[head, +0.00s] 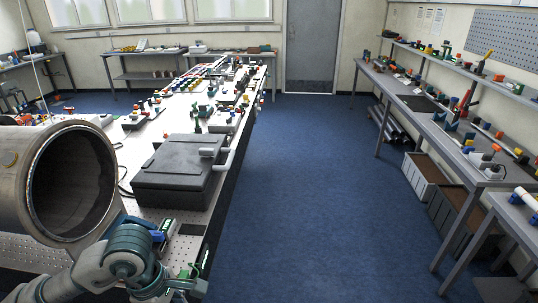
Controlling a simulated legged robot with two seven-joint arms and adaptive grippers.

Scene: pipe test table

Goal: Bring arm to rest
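A large metal pipe (22,188) with a wide dark open end fills the left of the head view, above the near end of the long test table (165,212). My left arm comes in from the lower left, in front of and below the pipe's open end. My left gripper (187,277) is at the near edge of the table, low in the picture. Its fingers are small and partly hidden, so I cannot tell whether they are open or shut. I see nothing clearly held in it. My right arm and gripper are not in view.
A dark grey case (178,172) lies on the table just beyond my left gripper. Several small coloured fittings (205,85) crowd the table behind it. Blue floor (305,190) is clear to the right. Workbenches (425,118) and crates (424,178) line the right wall.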

